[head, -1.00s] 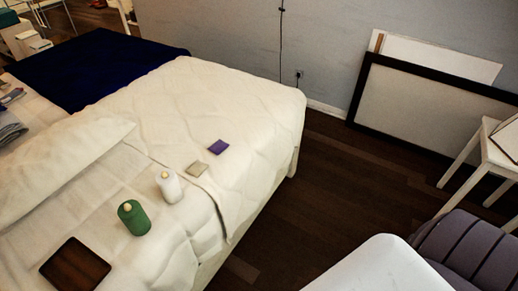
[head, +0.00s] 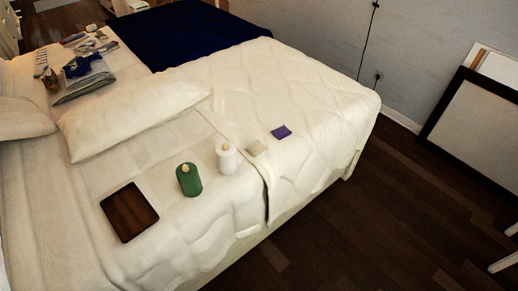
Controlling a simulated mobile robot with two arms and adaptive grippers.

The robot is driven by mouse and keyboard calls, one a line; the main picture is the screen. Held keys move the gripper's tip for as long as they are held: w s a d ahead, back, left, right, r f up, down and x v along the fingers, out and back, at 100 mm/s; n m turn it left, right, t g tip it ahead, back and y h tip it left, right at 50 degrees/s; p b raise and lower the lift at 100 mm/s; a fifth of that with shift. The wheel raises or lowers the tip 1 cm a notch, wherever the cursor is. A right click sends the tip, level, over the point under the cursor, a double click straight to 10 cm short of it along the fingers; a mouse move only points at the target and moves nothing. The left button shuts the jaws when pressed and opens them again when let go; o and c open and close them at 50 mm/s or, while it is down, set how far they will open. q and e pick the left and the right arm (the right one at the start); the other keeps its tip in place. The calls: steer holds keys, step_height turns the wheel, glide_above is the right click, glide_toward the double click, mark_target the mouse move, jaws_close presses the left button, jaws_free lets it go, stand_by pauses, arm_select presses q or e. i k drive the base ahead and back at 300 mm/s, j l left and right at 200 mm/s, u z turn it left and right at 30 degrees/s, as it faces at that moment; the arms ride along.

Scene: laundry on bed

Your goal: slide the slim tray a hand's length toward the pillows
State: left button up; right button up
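A second pillow (head: 22,118) shows at the left edge. Neither of my grippers is in the head view.
A green bottle (head: 188,180) and a white bottle (head: 227,158) stand right of the tray. A beige square (head: 256,149) and a purple square (head: 281,132) lie beyond them. Folded clothes (head: 83,77) lie behind the pillow. Dark wooden floor (head: 330,230) is open at right.

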mark_target(130, 213)
steer(key=u, duration=1.4)
